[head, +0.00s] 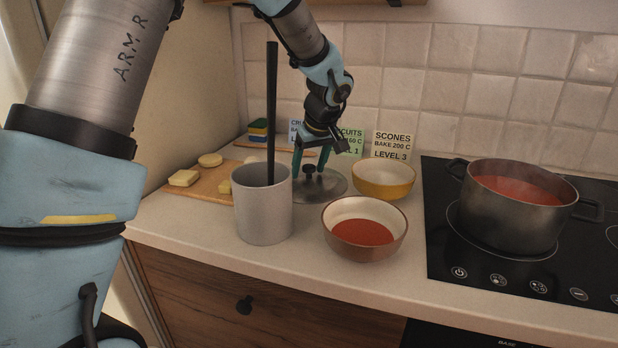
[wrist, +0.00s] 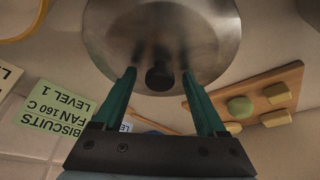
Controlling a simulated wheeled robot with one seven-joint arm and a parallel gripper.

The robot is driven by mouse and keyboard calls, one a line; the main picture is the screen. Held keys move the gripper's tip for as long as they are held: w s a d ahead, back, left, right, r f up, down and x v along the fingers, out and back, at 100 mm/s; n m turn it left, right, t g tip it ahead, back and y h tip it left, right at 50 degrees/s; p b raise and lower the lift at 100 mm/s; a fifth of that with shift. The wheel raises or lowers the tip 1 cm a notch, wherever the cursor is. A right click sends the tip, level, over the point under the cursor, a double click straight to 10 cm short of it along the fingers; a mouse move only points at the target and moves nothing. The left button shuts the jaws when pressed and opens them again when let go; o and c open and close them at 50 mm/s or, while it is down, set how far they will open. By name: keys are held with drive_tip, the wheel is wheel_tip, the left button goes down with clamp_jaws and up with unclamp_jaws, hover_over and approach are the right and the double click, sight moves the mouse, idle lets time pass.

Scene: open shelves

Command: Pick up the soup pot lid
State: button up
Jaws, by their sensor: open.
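The soup pot lid (head: 322,188) is a round grey metal disc with a dark knob (head: 309,171). It lies on the counter behind the grey cup and the red-filled bowl. In the wrist view the lid (wrist: 205,25) fills the upper middle, with its knob (wrist: 159,77) between and just beyond the fingertips. My gripper (head: 311,174) points down over the lid with its green fingers apart on either side of the knob. It also shows in the wrist view (wrist: 158,82), open and empty. I cannot tell whether the fingertips touch the lid. The soup pot (head: 508,232) stands on the hob, filled with red soup.
A grey cup (head: 262,212) holding a tall black handle stands in front of the lid. A bowl of red contents (head: 392,246) and a yellow bowl (head: 383,181) stand to the right. A wooden board (head: 205,190) with pale pieces lies left. Recipe cards (head: 393,145) stand behind.

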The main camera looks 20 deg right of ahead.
drive_tip(key=shift+f, duration=0.1)
clamp_jaws()
idle(0.6)
